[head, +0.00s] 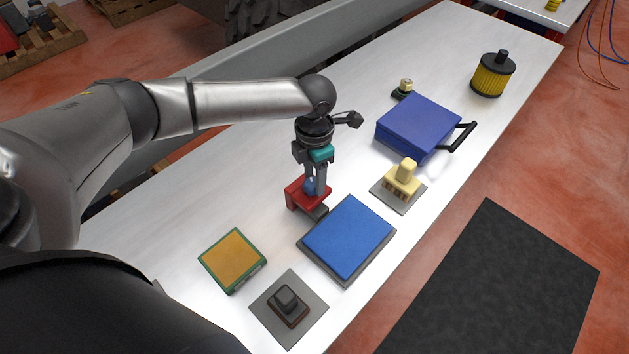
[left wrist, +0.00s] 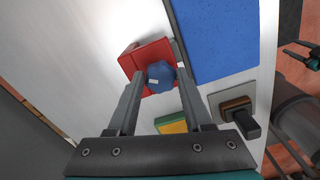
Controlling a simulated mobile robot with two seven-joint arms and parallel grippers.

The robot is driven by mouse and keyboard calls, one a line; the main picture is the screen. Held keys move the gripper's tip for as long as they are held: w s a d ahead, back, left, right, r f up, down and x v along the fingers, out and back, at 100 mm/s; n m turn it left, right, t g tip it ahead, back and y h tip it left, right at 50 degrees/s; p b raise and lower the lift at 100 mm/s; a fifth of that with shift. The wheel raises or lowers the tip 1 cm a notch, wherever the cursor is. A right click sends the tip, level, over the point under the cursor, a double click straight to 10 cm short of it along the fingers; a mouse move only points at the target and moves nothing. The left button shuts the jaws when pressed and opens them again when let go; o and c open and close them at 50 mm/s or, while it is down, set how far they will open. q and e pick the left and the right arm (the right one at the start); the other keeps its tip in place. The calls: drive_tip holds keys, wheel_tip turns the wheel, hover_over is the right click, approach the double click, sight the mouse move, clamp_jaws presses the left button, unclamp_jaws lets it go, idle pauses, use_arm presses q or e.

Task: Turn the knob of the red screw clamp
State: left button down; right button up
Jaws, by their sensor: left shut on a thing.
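The red screw clamp (head: 296,193) sits on the white workbench beside the blue pad, and its blue knob (head: 310,186) faces up. My left gripper (head: 315,189) points straight down over the clamp and is shut on the knob. In the left wrist view the faceted knob (left wrist: 161,76) with a small pale mark lies between the two fingertips (left wrist: 160,76), with the red clamp body (left wrist: 143,57) behind it. The fingers hide part of the knob in the head view. My right gripper (left wrist: 301,52) shows small at the right edge of the left wrist view, its fingers apart and empty.
The blue pad (head: 348,237) lies close right of the clamp. A yellow-green block (head: 232,259), a dark block on a grey plate (head: 288,305), a cream brush (head: 402,179), a blue case (head: 418,126) and a yellow filter (head: 492,75) stand around. The bench left of the clamp is clear.

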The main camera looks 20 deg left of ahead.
use_arm(q)
drive_tip(key=shift+w+r, duration=0.25)
idle(0.3)
drive_tip(key=c, duration=0.7)
unclamp_jaws()
drive_tip(key=o, duration=0.4)
drive_tip(key=shift+s+f, duration=0.15)
drive_tip(key=shift+s, duration=0.05)
wheel_tip(320, 180, up, 15)
drive_tip(key=p, duration=0.1)
